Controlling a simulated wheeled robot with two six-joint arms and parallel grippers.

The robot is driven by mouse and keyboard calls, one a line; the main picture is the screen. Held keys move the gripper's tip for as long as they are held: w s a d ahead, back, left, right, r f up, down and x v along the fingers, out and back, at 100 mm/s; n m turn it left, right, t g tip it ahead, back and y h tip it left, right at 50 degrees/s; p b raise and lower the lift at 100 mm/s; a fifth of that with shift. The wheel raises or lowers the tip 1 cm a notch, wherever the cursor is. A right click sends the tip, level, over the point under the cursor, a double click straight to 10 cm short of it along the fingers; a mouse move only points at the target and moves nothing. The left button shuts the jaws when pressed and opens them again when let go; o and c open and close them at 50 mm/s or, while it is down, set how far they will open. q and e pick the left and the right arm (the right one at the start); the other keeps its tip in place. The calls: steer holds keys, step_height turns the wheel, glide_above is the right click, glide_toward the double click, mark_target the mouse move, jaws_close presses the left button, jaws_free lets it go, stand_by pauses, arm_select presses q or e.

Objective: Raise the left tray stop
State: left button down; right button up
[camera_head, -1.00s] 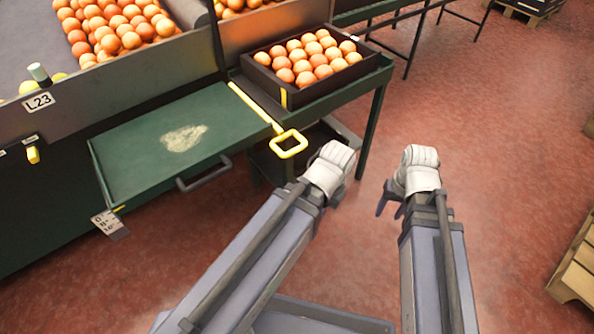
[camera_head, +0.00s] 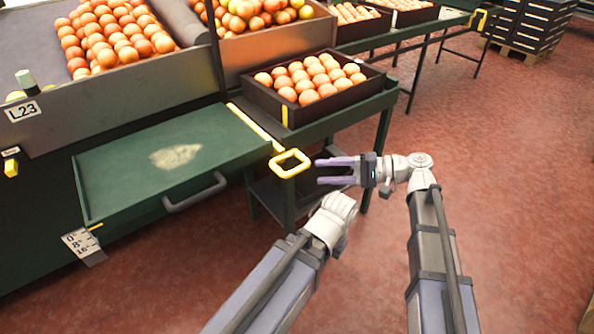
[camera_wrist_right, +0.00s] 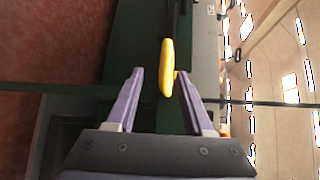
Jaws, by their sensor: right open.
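The tray stop is a yellow bar (camera_head: 252,122) ending in a yellow loop handle (camera_head: 290,163), at the right end of the green table. My right gripper (camera_head: 318,171) is open, its two purple fingers pointing left at the loop, tips just short of it in the head view. In the right wrist view the yellow handle (camera_wrist_right: 167,68) shows edge-on between the open fingertips (camera_wrist_right: 160,73), nearer the right finger; contact cannot be told. My left arm's white wrist is in the head view below the loop, but its fingers are hidden.
A dark tray of oranges (camera_head: 340,107) stands on a green stand behind the loop. A green drawer-like panel (camera_head: 108,172) with a grey handle (camera_head: 195,192) is at left. Crates of oranges stand behind. The red floor (camera_head: 480,150) at right is clear.

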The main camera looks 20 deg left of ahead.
mark_target(302, 170)
steer(key=shift+r+b+x, duration=0.25)
steer(key=shift+b+x, duration=0.05)
steer(key=shift+x, duration=1.7)
steer(key=shift+r+b+x, duration=0.2)
steer(key=shift+b+x, duration=0.05)
steer(key=shift+x, duration=1.7)
steer(key=shift+a, duration=0.1)
jaws_close()
